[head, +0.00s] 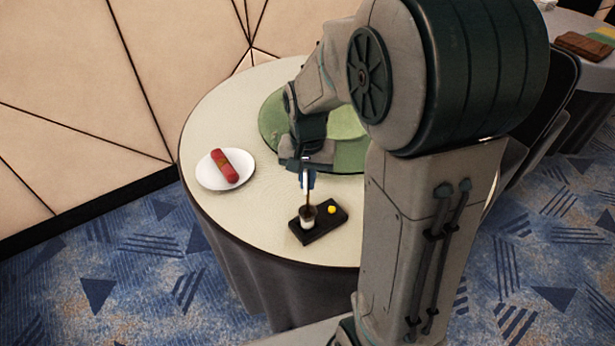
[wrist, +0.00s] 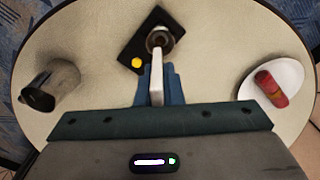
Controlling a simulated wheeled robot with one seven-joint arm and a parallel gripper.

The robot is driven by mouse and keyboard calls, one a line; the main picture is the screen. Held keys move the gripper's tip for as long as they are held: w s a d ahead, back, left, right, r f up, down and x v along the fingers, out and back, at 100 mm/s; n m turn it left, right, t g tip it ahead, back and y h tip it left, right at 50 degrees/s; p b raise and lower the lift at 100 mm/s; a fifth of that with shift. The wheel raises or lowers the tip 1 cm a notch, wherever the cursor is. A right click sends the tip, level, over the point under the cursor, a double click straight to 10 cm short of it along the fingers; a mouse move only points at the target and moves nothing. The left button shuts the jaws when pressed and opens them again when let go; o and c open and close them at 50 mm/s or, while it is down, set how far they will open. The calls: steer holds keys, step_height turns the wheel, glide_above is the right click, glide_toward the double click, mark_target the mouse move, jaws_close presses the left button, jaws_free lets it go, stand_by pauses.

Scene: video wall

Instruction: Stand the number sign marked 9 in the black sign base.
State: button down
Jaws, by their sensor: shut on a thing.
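My gripper (head: 308,182) is over the near part of the round table, shut on a thin upright piece that I take to be the number sign (wrist: 157,78). In the wrist view the sign is pale and nearly edge-on between the blue fingers, and no 9 can be read. In the head view a thin brown stem runs down from the fingers to a small round holder (head: 307,221). The holder stands on a black rectangular base (head: 322,230), with a yellow knob (head: 332,210) beside it. Whether the stem is seated in the holder or only above it, I cannot tell.
A white plate (head: 204,175) with a red roll-shaped thing (head: 225,165) is at the left. A green round surface (head: 270,127) lies behind my gripper. The wrist view shows a dark jug (wrist: 50,90). The black base is near the table's front edge.

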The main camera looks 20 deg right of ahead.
steer(key=shift+f+b, duration=0.45)
steer(key=shift+f, duration=0.25)
steer(key=c, duration=1.5)
jaws_free()
step_height(320, 180, up, 14)
steer(key=shift+f, duration=0.1)
steer(key=shift+s, duration=0.1)
steer(key=s+f+n+t, duration=0.2)
steer(key=s+f+n, duration=0.3)
steer(key=s, duration=0.8)
steer(key=shift+s+f+t, duration=0.15)
steer(key=shift+t, duration=0.25)
